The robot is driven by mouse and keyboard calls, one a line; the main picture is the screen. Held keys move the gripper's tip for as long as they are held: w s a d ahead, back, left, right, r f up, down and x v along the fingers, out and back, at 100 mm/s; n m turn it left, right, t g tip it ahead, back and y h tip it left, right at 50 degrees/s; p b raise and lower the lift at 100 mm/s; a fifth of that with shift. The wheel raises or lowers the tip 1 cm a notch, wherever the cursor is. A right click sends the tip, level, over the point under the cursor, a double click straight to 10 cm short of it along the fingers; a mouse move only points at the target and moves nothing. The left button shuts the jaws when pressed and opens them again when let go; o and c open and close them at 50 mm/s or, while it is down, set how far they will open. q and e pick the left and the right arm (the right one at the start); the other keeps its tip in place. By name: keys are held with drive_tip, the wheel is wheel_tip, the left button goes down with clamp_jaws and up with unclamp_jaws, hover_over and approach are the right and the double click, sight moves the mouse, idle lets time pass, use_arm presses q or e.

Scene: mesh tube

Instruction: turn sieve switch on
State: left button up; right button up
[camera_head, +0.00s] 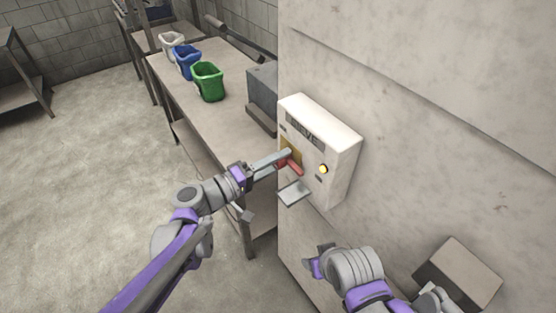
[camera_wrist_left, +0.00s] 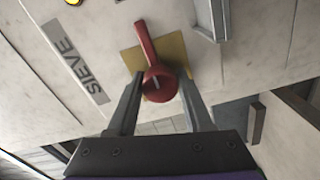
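The white control box (camera_head: 343,155) labelled SIEVE is mounted on the wall. Its red switch (camera_head: 294,167) sits on a yellow plate (camera_head: 289,146), with the lever pointing to the lower right in the head view. In the left wrist view the red switch (camera_wrist_left: 147,45) points up from its round hub, in front of the yellow plate (camera_wrist_left: 174,50). My left gripper (camera_wrist_left: 160,102) is open, its fingers on either side of the hub; contact cannot be told.
A yellow round light (camera_head: 323,169) is on the box. A grey metal piece (camera_head: 294,193) juts out below the switch. A table (camera_head: 190,105) behind carries white (camera_head: 171,45), blue (camera_head: 187,62) and green (camera_head: 208,82) bins. The floor at left is clear.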

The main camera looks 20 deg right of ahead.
use_arm(q)
drive_tip(key=o, duration=0.4)
drive_tip(key=shift+c, duration=0.2)
drive_tip(key=b+v, duration=0.1)
drive_tip(key=v, duration=0.9)
drive_tip(key=shift+a, duration=0.4)
drive_tip(key=shift+s, duration=0.15)
